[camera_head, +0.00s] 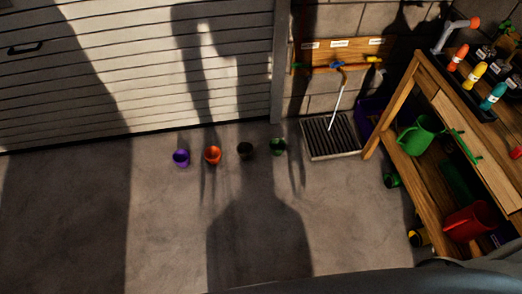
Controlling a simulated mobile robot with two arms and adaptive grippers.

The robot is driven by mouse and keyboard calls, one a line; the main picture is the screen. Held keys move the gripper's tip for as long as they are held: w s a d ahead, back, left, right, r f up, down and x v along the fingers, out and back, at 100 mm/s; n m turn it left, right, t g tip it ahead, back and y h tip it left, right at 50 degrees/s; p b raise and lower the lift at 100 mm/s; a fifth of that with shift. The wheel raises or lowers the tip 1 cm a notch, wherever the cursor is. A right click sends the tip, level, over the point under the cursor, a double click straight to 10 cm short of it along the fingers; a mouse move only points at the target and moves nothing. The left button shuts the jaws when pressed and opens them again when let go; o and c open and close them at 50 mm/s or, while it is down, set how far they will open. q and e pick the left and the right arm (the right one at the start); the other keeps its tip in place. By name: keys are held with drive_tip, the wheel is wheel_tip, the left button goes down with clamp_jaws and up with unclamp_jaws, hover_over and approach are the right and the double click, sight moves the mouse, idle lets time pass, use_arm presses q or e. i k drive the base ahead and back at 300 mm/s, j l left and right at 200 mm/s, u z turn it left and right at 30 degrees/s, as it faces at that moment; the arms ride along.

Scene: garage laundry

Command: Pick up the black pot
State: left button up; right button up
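The black pot (246,150) stands on the concrete floor near the garage door, in my shadow. It is third from the left in a row of small pots. A purple pot (181,158) and an orange pot (212,155) are to its left, and a green pot (278,147) is to its right. The pots stand apart from one another. Neither of my grippers shows in the head view. Nothing touches the black pot.
A wooden workbench (395,95) stands at the right, with a green watering can (420,134) and a red container (470,221) on its lower shelf. A floor grate (330,138) lies right of the pots. The closed garage door (130,60) is behind them. Floor in front is clear.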

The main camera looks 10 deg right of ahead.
sight(245, 149)
drive_tip(key=i+l+z, duration=0.15)
drive_tip(key=l, duration=0.4)
drive_tip(key=i+l+z, duration=0.2)
drive_tip(key=i+l, duration=0.2)
drive_tip(key=i+l+z, duration=0.15)
drive_tip(key=i+l, duration=0.15)
drive_tip(key=l, duration=0.25)
